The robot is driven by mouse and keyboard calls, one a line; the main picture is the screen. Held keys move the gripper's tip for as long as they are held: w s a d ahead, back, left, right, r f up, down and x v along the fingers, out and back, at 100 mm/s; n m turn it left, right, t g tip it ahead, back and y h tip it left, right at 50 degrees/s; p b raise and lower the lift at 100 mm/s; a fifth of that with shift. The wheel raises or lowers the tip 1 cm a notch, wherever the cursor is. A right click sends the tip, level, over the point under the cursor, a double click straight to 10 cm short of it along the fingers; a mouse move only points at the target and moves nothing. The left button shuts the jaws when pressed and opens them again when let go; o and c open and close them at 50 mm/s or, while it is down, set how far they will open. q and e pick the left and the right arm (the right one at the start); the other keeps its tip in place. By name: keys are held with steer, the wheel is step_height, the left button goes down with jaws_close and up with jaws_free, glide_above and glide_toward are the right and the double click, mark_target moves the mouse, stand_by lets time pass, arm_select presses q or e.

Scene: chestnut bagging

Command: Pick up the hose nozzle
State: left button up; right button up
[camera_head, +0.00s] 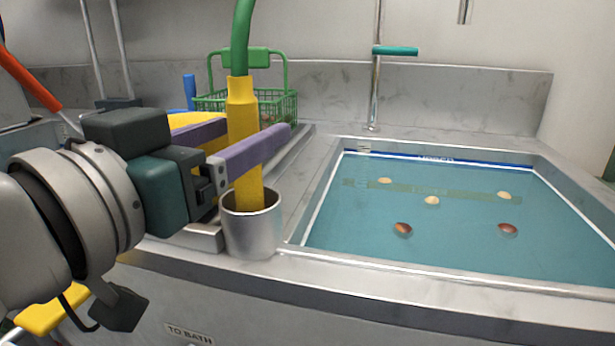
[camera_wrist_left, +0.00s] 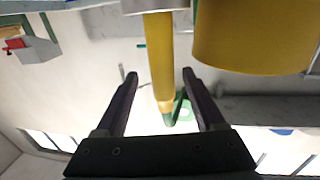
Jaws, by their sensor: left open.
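The yellow hose nozzle (camera_head: 242,113) stands upright in a metal cup (camera_head: 252,235) on the counter, its lower end hidden inside. A green hose (camera_head: 242,35) rises from its top. My left gripper (camera_head: 258,128) is open, with one purple finger in front of the nozzle and the other behind it. In the left wrist view the nozzle (camera_wrist_left: 160,60) lies between the spread fingers of the left gripper (camera_wrist_left: 159,76), with visible gaps on both sides. My right gripper is not in view.
A water-filled basin (camera_head: 480,281) with several floating chestnuts is at the right. A green wire basket (camera_head: 290,105) stands behind the gripper. A tap with a teal handle (camera_head: 397,51) rises at the back. A large yellow object (camera_wrist_left: 255,40) is close beside the nozzle in the wrist view.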

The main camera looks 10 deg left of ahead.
arm_select(q)
steer(key=shift+w+d, duration=0.15)
steer(key=shift+w, duration=1.05)
steer(key=shift+w+d, duration=0.15)
steer(key=shift+w, duration=1)
steer(key=shift+c, duration=0.4)
jaws_close()
